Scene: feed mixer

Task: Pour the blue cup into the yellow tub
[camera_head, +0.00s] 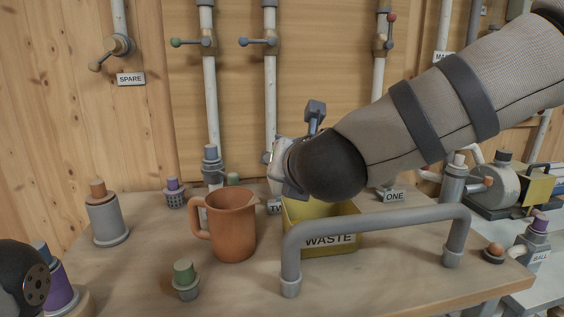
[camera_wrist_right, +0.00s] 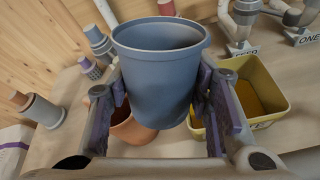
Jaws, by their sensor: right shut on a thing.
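The blue cup (camera_wrist_right: 160,70) is between the two fingers of my right gripper (camera_wrist_right: 163,92) in the right wrist view. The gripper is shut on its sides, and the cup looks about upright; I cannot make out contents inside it. In the head view the wrist of my right arm hides the cup. The yellow tub (camera_head: 345,243), labelled WASTE, stands on the bench below and behind that wrist. In the right wrist view the tub (camera_wrist_right: 274,88) is to the right of the cup, apart from it. My left gripper is not in view.
An orange jug (camera_head: 232,228) stands left of the tub and partly under the cup. A grey rail (camera_head: 375,222) arches in front of the tub. A green-topped peg (camera_head: 185,280) and a grey cylinder (camera_head: 106,220) stand further left. Pipes with valves line the back wall.

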